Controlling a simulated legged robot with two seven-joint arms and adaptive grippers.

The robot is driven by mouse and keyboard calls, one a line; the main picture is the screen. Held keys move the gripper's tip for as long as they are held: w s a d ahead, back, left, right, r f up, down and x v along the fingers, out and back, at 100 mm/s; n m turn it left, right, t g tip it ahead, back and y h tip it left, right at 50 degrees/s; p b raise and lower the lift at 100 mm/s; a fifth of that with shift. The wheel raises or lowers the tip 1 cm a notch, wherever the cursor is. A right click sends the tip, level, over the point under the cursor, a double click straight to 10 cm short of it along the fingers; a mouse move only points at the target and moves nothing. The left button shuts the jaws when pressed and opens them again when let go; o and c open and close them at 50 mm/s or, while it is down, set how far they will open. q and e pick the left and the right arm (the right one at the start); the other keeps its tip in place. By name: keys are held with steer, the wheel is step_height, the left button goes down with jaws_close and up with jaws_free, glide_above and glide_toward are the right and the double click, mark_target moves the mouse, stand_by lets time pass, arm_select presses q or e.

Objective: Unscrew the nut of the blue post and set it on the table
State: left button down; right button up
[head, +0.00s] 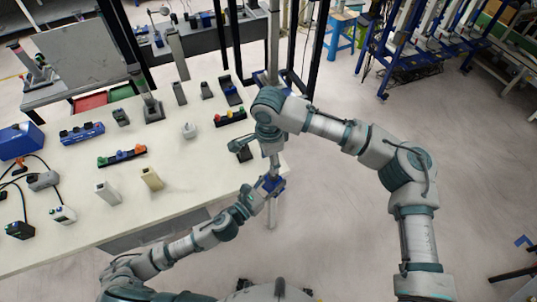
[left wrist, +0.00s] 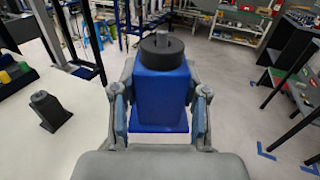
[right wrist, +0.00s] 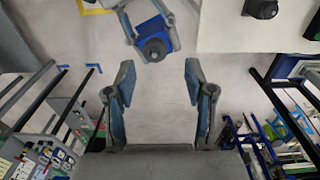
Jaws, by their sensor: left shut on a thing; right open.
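The blue post (left wrist: 160,90) is a blue block held upright between the fingers of my left gripper (left wrist: 160,125). A round black nut (left wrist: 162,52) sits on its top around a grey stud. In the head view the blue post (head: 277,184) is in my left gripper (head: 268,190), off the table's right edge. The right wrist view shows the nut (right wrist: 154,48) from above. My right gripper (right wrist: 157,100) is open and empty, with the post beyond its fingertips and apart from them. In the head view my right gripper (head: 273,165) is just above the post, its fingers hard to make out.
The white table (head: 75,185) carries several blocks, coloured-button strips and cables. A dark post (left wrist: 48,108) stands near its right edge, close to my grippers. Bare table lies around the beige block (head: 152,179). Dark uprights (head: 318,50) stand behind my right arm.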

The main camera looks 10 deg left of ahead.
mark_target(273, 181)
step_height(273, 181, down, 6)
steer(key=shift+f, duration=0.25)
